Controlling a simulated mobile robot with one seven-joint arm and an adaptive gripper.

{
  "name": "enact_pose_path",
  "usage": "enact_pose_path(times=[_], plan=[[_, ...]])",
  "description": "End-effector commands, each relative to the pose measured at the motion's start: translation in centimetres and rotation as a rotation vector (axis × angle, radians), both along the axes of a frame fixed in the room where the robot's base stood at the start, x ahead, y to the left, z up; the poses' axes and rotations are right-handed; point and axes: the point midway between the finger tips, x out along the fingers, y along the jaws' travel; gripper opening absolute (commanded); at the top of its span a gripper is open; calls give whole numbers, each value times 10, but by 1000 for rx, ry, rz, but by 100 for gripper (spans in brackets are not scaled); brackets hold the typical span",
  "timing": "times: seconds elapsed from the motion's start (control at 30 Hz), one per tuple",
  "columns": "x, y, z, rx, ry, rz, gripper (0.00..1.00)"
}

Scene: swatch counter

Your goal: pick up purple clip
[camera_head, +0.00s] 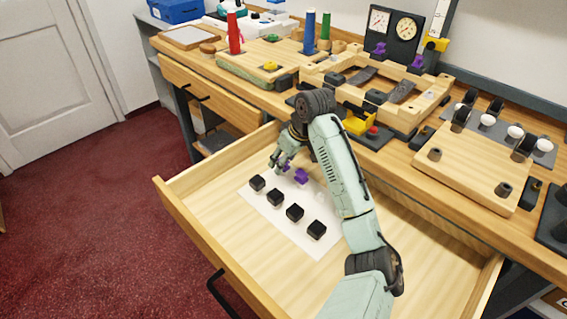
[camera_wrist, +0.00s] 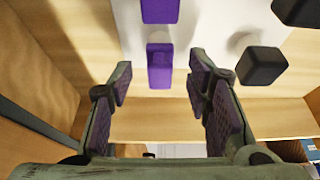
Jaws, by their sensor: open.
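Two purple clips lie on a white sheet in the open drawer. In the wrist view one purple clip (camera_wrist: 159,66) is between and just beyond my fingertips, with gaps on both sides. A second purple clip (camera_wrist: 160,10) is further up, cut by the frame's top edge. In the head view a purple clip (camera_head: 301,175) shows just right of my gripper (camera_head: 281,165); the fingers partly hide the other. My gripper (camera_wrist: 160,84) is open and empty, reaching down over the sheet.
Several black blocks (camera_head: 295,212) stand in a row on the white sheet (camera_head: 262,209); one black block (camera_wrist: 262,65) is right of my gripper. The drawer (camera_head: 215,258) has raised walls. A wooden fixture (camera_head: 433,107) stands on the counter above. The drawer's front left is bare.

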Motion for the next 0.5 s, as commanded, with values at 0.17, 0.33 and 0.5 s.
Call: enact_pose_path(times=[0.17,0.33,0.5], plan=[[0,0,0,0,0,0,43],[0,0,0,0,0,0,32],[0,0,0,0,0,0,20]])
